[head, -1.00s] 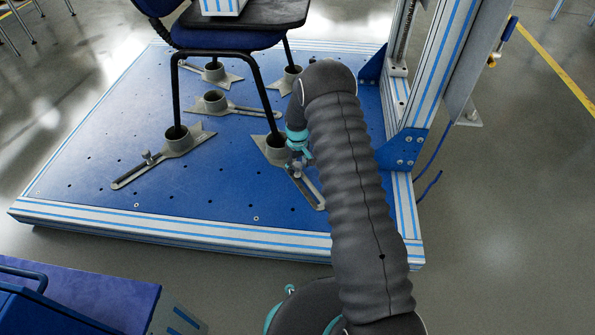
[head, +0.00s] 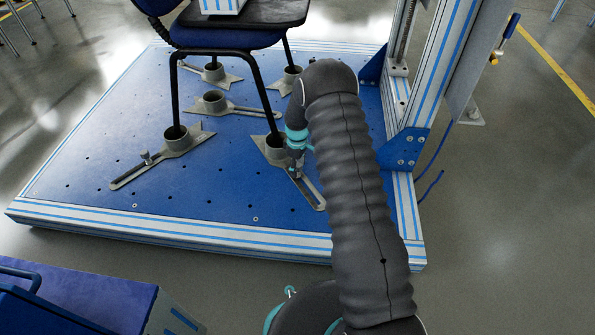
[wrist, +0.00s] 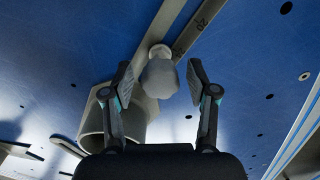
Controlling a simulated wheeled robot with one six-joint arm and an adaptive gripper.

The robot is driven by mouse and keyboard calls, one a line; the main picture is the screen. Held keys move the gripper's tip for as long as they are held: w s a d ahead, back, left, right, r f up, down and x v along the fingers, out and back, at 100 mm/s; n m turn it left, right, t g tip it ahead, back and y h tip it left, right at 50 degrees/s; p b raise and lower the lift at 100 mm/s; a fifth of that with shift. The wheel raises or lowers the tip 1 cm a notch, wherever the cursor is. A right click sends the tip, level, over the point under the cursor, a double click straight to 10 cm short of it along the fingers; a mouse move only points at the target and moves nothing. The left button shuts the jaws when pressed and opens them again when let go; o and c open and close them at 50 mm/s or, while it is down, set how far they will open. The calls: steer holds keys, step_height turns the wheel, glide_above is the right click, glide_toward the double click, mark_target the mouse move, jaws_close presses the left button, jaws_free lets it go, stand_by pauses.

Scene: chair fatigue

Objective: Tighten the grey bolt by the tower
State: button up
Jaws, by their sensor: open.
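The grey bolt (wrist: 160,76) shows in the wrist view, with a rounded grey head, standing at the slotted bar of a clamp foot. My gripper (wrist: 160,84) is open, with one finger on each side of the bolt head and a visible gap on both sides. In the head view my gripper (head: 296,168) points down over the slotted clamp foot (head: 312,194) nearest the tower (head: 430,75). The bolt is largely hidden there by my gripper. The foot's round cup (wrist: 96,120) lies at the left in the wrist view.
A chair (head: 228,40) stands with its legs in cups on the blue platform (head: 215,205). Another slotted foot with its own bolt (head: 146,157) lies to the left. A blue bracket (head: 403,150) joins the tower to the platform at the right. The platform's front is clear.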

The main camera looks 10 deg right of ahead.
steer(key=shift+c, duration=0.2)
jaws_close()
steer(key=shift+m+b, duration=0.4)
steer(key=shift+m, duration=1.6)
steer(key=shift+m, duration=0.3)
steer(key=shift+m+b, duration=0.35)
steer(key=shift+m, duration=1.35)
steer(key=shift+m, duration=0.3)
steer(key=shift+m+b, duration=0.3)
steer(key=shift+m, duration=1.4)
